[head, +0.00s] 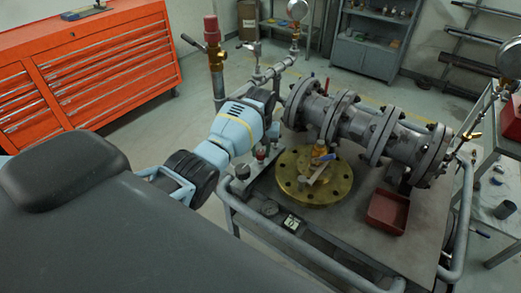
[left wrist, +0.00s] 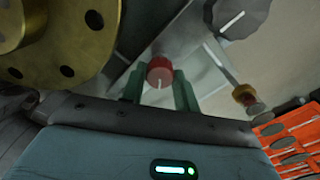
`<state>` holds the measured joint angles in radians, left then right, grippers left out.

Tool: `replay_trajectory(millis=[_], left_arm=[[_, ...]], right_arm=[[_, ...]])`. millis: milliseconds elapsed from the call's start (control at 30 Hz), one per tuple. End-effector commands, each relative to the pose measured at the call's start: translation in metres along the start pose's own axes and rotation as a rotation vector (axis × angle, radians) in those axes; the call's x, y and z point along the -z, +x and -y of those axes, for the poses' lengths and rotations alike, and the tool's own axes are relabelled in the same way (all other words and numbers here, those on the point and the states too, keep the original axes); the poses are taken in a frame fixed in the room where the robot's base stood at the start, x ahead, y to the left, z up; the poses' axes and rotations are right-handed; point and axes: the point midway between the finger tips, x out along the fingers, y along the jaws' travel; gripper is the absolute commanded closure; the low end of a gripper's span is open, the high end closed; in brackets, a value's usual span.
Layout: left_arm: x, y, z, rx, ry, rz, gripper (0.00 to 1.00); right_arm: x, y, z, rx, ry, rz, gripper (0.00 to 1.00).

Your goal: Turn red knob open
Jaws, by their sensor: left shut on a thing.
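The small red knob (left wrist: 160,70) with a pale line on its face sits between the green fingers of my left gripper (left wrist: 159,90) in the left wrist view. The fingers are shut on the knob, one on each side. In the head view the red knob (head: 261,152) shows just below my light blue left arm, at the left edge of the cart; the fingers are mostly hidden there. My right gripper is not in view.
A brass flange (head: 315,190) lies on the cart right of the knob, with grey flanged pipework (head: 360,125) behind it. A red tray (head: 388,210) sits to the right. An orange tool cabinet (head: 100,65) stands at the back left, with open floor before it.

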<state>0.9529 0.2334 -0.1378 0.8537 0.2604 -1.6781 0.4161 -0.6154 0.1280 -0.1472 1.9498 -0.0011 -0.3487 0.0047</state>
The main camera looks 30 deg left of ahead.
Motion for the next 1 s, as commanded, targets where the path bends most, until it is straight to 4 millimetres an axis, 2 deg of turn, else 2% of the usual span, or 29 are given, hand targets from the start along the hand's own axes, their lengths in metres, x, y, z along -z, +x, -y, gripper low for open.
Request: replay_trajectory(millis=[600,1000], left_arm=[[0.0001,-0.0006,-0.0002,-0.002,-0.572,-0.001,0.92],[0.0002,-0.0007,0.0003,-0.002,-0.817,-0.001,0.92]], right_arm=[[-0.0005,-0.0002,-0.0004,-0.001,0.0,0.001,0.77],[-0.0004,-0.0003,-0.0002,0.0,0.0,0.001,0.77]])
